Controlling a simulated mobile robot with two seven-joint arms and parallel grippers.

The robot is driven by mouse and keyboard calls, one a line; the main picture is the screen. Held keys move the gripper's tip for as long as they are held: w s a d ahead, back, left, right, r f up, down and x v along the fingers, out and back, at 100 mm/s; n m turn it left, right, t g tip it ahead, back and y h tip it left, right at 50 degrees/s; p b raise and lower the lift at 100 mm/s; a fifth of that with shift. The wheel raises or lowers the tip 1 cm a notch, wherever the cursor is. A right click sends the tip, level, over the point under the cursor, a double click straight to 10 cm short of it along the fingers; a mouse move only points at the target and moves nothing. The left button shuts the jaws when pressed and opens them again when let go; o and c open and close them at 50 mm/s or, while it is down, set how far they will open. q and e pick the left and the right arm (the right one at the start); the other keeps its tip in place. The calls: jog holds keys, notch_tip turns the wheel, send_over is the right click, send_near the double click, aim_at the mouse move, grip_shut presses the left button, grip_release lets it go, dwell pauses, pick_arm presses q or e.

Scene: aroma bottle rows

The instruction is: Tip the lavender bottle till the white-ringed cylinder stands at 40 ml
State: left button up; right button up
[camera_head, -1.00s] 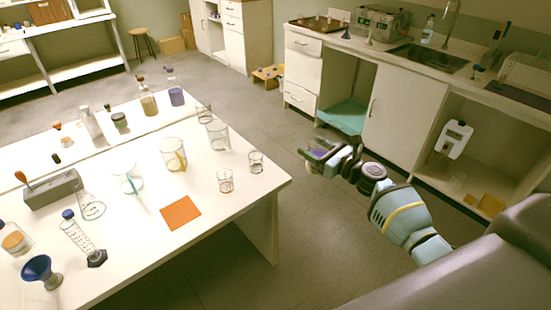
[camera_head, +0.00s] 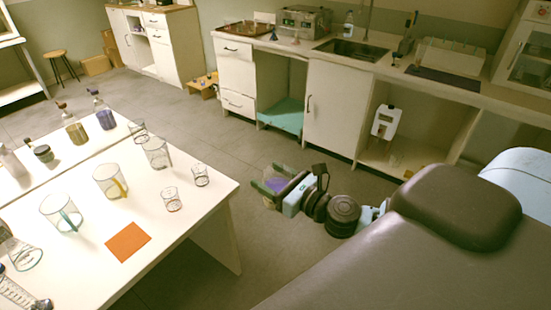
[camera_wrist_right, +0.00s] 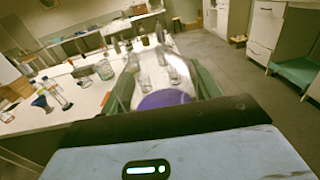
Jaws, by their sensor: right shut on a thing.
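My right gripper (camera_head: 268,184) is shut on a clear glass vessel with purple liquid (camera_head: 276,187), held over the floor to the right of the table. In the right wrist view the purple liquid (camera_wrist_right: 163,99) sits between my green fingers; I cannot tell whether this vessel is the lavender bottle. A stoppered bottle with purple liquid (camera_head: 105,117) stands at the table's back. A graduated cylinder with a dark base (camera_head: 20,294) is cut off at the head view's lower left; its ring and level cannot be made out. My left gripper is not in view.
The white table (camera_head: 185,225) carries several beakers, including one with a yellow strip (camera_head: 110,181), two small glasses near its right edge (camera_head: 172,200), and an orange mat (camera_head: 128,241). Open floor separates it from the sink counter (camera_head: 330,115).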

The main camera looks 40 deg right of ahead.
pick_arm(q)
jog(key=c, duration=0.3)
pick_arm(e)
jog(key=s+a+m+h, duration=0.3)
jog(key=s+a+h, duration=0.2)
jog(key=s+a, duration=0.2)
jog(key=shift+s+a+r+t, duration=0.2)
jog(key=shift+a+r+t, duration=0.1)
jog(key=shift+a, duration=0.7)
